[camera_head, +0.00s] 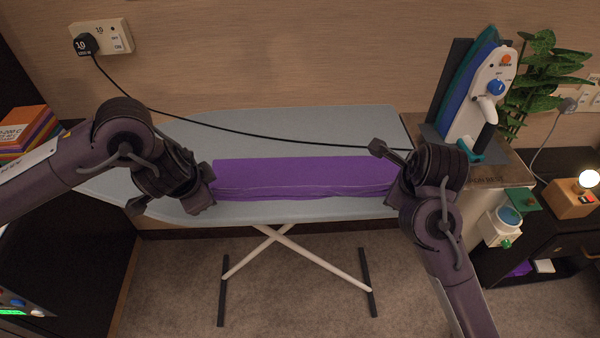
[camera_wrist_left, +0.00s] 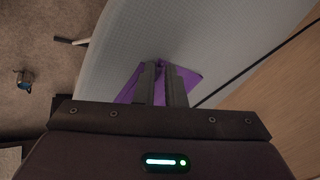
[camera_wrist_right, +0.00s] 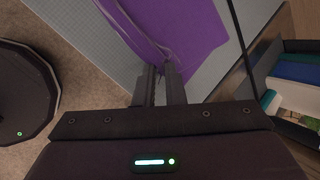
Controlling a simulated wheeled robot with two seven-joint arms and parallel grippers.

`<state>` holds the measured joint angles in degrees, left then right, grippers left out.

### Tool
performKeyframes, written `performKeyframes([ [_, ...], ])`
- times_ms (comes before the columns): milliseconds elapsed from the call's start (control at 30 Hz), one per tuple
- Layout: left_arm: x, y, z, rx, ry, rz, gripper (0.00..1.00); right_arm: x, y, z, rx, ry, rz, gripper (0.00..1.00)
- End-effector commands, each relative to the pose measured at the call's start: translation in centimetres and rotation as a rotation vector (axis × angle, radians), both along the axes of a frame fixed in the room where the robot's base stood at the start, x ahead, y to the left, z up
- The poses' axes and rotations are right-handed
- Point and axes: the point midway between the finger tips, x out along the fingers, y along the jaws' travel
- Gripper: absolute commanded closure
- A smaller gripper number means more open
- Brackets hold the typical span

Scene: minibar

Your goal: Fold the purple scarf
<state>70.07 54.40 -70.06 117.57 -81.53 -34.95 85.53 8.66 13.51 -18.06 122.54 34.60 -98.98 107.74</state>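The purple scarf (camera_head: 300,174) lies on the ironing board (camera_head: 320,125) as a long, narrow folded strip, with layered edges along its front side. My left gripper (camera_head: 207,193) is at the strip's left end. In the left wrist view its fingers (camera_wrist_left: 163,78) are close together on the scarf's end (camera_wrist_left: 190,80). My right gripper (camera_head: 392,190) is at the right end. In the right wrist view its fingers (camera_wrist_right: 160,75) are close together, and creases in the scarf (camera_wrist_right: 185,30) run towards them. Both grippers look shut on the cloth; their tips are partly hidden.
An iron (camera_head: 487,95) stands on the stand at the board's right end, beside a plant (camera_head: 545,75). A black cord (camera_head: 250,132) crosses above the back of the board from the wall socket (camera_head: 100,38). Orange and purple boxes (camera_head: 28,130) are at the left.

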Motion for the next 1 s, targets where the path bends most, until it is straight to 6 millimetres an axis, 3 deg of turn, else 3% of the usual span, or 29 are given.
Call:
performKeyframes([
  [33, 0.0, 0.0, 0.0, 0.000, 0.000, 0.000, 0.84, 0.0, 0.0, 0.0, 0.000, 0.000, 0.000, 0.84],
  [233, 0.0, -0.1, 0.0, -0.001, 0.001, -0.002, 0.60, 0.0, 0.1, 0.0, 0.000, 0.002, 0.001, 0.60],
  [467, -0.1, -0.2, 0.0, -0.003, 0.004, -0.005, 0.60, -0.1, 0.1, 0.0, 0.001, 0.006, 0.003, 0.60],
  [1000, -1.3, -0.1, 7.1, 0.000, -0.008, -0.003, 0.60, -1.4, 0.1, 6.9, 0.000, -0.003, 0.002, 0.60],
])
